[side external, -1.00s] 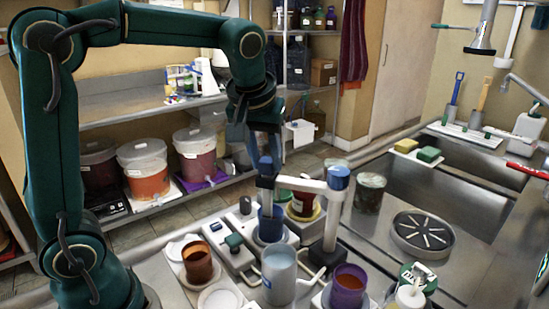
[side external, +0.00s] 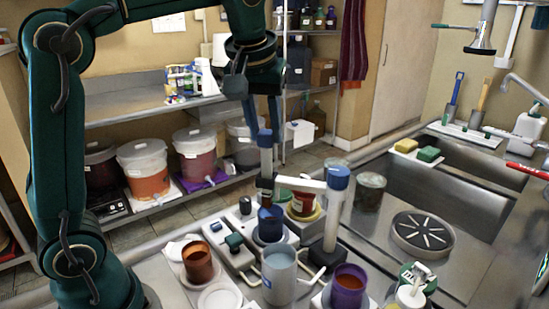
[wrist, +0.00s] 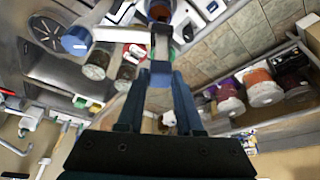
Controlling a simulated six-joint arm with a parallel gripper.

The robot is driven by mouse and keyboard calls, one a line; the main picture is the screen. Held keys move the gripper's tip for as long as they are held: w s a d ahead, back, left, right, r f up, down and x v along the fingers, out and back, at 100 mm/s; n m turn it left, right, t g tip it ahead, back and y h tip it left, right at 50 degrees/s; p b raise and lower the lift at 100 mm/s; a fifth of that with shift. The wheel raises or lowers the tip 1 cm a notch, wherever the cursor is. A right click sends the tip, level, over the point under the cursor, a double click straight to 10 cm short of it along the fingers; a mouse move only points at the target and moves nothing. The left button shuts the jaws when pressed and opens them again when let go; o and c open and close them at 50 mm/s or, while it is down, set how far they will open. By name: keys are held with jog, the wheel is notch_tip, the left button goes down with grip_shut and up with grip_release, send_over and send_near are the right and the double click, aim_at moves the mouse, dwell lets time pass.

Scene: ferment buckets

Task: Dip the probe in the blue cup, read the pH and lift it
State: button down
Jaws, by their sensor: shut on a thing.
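My gripper (side external: 263,122) is shut on the blue top of the probe (side external: 265,158), which hangs upright below the fingers. The probe also shows in the wrist view (wrist: 161,48), between the fingertips. The blue cup (side external: 270,228) stands on the bench directly below the probe. The probe's dark lower end is at or just above the cup's rim; I cannot tell whether its tip is inside. A white arm from the blue-topped stand (side external: 337,205) reaches to the probe's side. No pH reading is legible.
A brown-orange cup (side external: 198,265), a pale blue-grey cup (side external: 279,278) and a purple cup (side external: 347,290) stand in front. The sink (side external: 450,205) lies right; lidded buckets (side external: 143,170) stand on the low shelf behind.

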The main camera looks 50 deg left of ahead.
jog(key=shift+a+r, duration=0.1)
jog(key=shift+r, duration=0.2)
jog(key=c, duration=0.8)
grip_release()
jog(key=shift+c, duration=0.2)
jog(key=shift+o, duration=1.4)
jog(key=shift+f, duration=0.1)
jog(key=shift+v, duration=2.6)
